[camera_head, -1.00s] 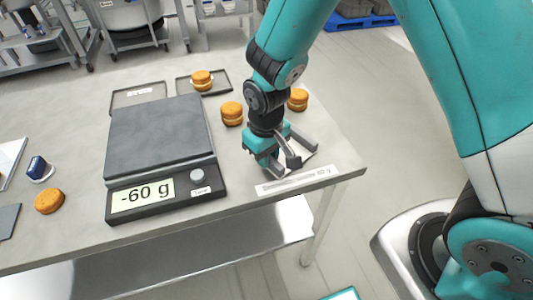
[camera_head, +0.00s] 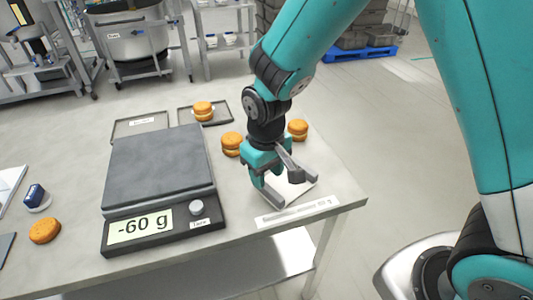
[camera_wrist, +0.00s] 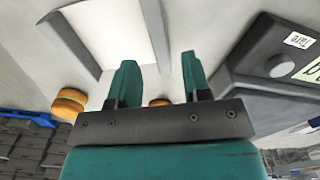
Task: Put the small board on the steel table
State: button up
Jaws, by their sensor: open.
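A small pale board (camera_head: 293,190) lies on the grey worktable (camera_head: 348,187), below and just in front of my gripper (camera_head: 276,178). Dark grey bars flank it on two sides. In the wrist view, the board (camera_wrist: 108,28) shows at the upper left between the bars, and my gripper (camera_wrist: 158,75) has its teal fingers apart with nothing held between them. The gripper partly hides the board in the head view. I cannot tell how far the fingers are above the table.
A dark scale (camera_head: 160,180) reading -60 g stands left of my gripper. Filled rounds (camera_head: 232,144) (camera_head: 297,129) sit behind it. A label strip (camera_head: 298,212) lies along the front edge. Two shallow trays (camera_head: 140,125) (camera_head: 219,106) lie behind the scale.

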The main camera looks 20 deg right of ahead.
notch_tip(320, 180, up, 7)
jog(key=s+r+n+y, duration=0.1)
jog(key=s+r+y, duration=0.1)
jog(key=s+r, duration=0.3)
jog(key=s+r+n+y, duration=0.1)
jog(key=s+r, duration=0.4)
jog(key=s, duration=0.7)
jog(key=shift+d+r+y, duration=0.25)
jog(key=shift+d+y, duration=0.2)
jog(key=shift+y, duration=0.15)
